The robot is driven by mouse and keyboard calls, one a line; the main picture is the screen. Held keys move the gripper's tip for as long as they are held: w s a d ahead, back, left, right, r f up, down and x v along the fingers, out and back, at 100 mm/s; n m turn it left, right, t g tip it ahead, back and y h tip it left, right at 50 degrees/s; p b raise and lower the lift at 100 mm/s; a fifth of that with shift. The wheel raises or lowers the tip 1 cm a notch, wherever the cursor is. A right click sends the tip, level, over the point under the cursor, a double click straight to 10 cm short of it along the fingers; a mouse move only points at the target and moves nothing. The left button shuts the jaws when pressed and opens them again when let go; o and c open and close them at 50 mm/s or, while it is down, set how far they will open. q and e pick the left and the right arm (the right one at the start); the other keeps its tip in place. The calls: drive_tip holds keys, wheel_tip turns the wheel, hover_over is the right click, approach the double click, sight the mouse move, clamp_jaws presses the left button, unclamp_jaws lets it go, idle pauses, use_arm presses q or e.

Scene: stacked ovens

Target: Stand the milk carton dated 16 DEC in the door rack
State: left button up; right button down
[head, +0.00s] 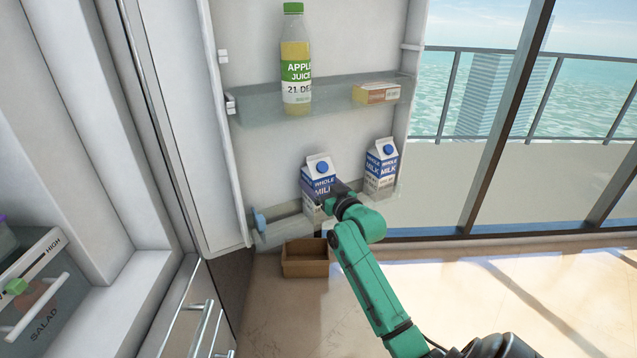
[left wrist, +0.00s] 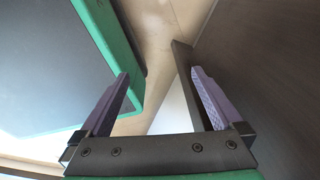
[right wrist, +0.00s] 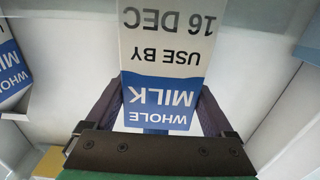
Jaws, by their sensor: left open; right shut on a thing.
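My right gripper (head: 340,195) is shut on the milk carton dated 16 DEC (head: 319,170). The carton is white and blue with a blue cap, and looks roughly upright at the lower door rack (head: 285,226). Whether its base touches the rack floor is hidden. In the right wrist view its label (right wrist: 167,55) shows upside down between the fingers (right wrist: 162,97), reading USE BY 16 DEC. A second milk carton (head: 381,168) stands to its right; its date is not readable. My left gripper (left wrist: 160,82) is open and empty, seen only in the left wrist view.
The upper door shelf (head: 335,100) holds an apple juice bottle (head: 296,65) and a small box (head: 376,93). A blue piece (head: 259,222) is at the lower rack's left end. A brown box (head: 305,258) stands on the floor below. A salad drawer (head: 40,300) is at left.

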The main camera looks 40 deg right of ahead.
unclamp_jaws()
drive_tip(key=shift+s+f, duration=0.2)
drive_tip(key=shift+s, duration=0.15)
drive_tip(key=s+a, duration=0.2)
drive_tip(key=s, duration=1.2)
drive_tip(key=shift+a+r+b, duration=0.2)
drive_tip(key=shift+r+b, duration=0.05)
drive_tip(key=shift+b, duration=0.2)
drive_tip(key=shift+w, duration=0.1)
